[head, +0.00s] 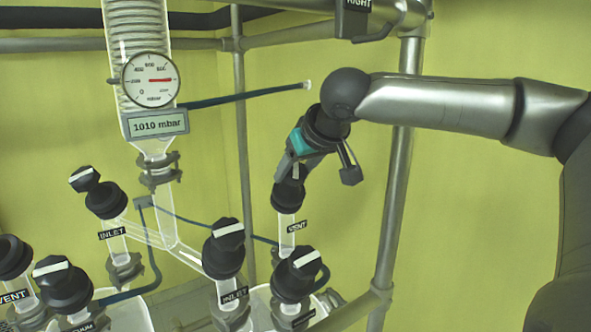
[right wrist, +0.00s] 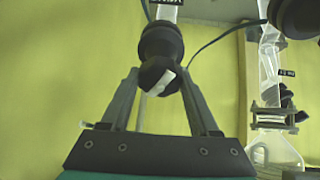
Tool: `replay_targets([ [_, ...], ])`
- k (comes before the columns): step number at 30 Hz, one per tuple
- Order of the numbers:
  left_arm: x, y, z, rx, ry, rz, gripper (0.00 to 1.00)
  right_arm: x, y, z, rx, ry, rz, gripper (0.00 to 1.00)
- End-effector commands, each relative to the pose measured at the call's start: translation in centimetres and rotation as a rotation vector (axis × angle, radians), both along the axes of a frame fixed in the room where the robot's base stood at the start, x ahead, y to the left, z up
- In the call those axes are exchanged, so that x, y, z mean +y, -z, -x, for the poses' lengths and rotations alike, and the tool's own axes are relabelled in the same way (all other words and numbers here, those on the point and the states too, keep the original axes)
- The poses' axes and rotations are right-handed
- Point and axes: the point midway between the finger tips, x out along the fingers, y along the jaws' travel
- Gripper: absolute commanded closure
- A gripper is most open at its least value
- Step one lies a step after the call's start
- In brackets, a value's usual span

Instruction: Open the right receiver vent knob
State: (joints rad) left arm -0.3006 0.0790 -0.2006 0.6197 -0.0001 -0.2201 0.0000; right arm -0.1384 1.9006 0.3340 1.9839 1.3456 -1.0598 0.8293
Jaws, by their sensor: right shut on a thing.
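The right receiver vent knob is a black cap (head: 288,194) on top of a clear glass tube with a VENT label (head: 297,226), right of the middle in the head view. In the right wrist view the knob (right wrist: 161,58) is between the two fingers, with a white bar across its end lying at a slant. My right gripper (head: 287,178) comes down on the knob from above and right and is shut on it. Its fingers (right wrist: 160,80) touch the knob's sides near their tips. In the head view the gripper hides the knob's top. My left gripper is not in view.
Several black knobs with white bars stand nearby, including two INLET knobs (head: 224,249) (head: 105,201) and another VENT knob (head: 13,258). A gauge (head: 151,80) and a 1010 mbar display (head: 158,124) are at upper left. A metal frame post (head: 399,180) stands right of the knob.

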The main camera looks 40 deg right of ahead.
Motion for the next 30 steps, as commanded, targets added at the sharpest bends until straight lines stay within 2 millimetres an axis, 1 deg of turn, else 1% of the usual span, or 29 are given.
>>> replay_targets([
  [18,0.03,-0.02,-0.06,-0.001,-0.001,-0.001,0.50,-0.01,-0.04,-0.03,0.085,-0.486,0.265,0.94],
  [24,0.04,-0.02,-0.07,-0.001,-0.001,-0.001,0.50,0.01,-0.04,-0.03,0.105,-0.601,0.328,0.94],
  [30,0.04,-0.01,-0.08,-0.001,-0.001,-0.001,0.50,0.02,-0.06,-0.03,0.118,-0.673,0.369,0.94],
])
